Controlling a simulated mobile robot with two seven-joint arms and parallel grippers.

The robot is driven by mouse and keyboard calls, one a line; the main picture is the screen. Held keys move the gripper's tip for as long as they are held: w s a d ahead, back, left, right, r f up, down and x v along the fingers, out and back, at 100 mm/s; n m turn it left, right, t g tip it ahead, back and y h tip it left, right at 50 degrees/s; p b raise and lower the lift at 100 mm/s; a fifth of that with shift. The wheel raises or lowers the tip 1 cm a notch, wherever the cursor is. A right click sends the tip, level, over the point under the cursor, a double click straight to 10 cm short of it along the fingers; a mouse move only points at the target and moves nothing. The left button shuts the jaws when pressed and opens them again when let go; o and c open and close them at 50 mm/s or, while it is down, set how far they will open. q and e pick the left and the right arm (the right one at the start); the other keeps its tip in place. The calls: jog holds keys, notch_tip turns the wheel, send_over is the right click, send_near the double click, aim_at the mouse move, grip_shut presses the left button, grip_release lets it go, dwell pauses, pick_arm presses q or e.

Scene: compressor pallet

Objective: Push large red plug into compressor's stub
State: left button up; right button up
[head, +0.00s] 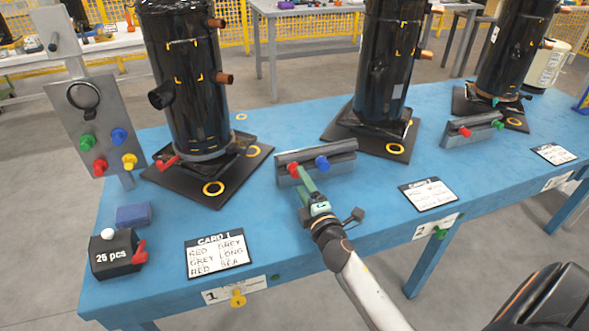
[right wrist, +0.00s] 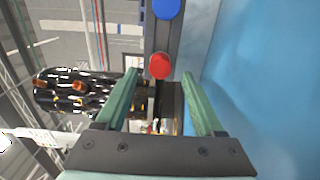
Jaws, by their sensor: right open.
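A red plug (head: 293,170) sits in a grey rack (head: 340,160) on the blue table, beside a blue plug (head: 321,162). The right wrist view shows the red plug (right wrist: 160,66) just beyond the fingertips, with the blue plug (right wrist: 167,8) farther up. My right gripper (head: 304,179) is open, its green fingers (right wrist: 160,84) pointing at the rack with nothing held between them. The nearest black compressor (head: 195,120) stands left of the rack, with a wide black stub (head: 161,96) and copper stubs (head: 224,78). Another red plug (head: 167,162) is at its base. My left gripper is not in view.
A grey panel (head: 95,125) with coloured plugs stands at the left. A black "25 pcs" box (head: 112,258), a blue block (head: 133,215) and a card (head: 217,253) lie at the table's left front. More compressors (head: 385,70) and a second rack (head: 472,130) are to the right.

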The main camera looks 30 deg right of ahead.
jog(key=shift+x, duration=2.1)
grip_shut()
dwell(0.7)
jog(key=shift+v, duration=3.05)
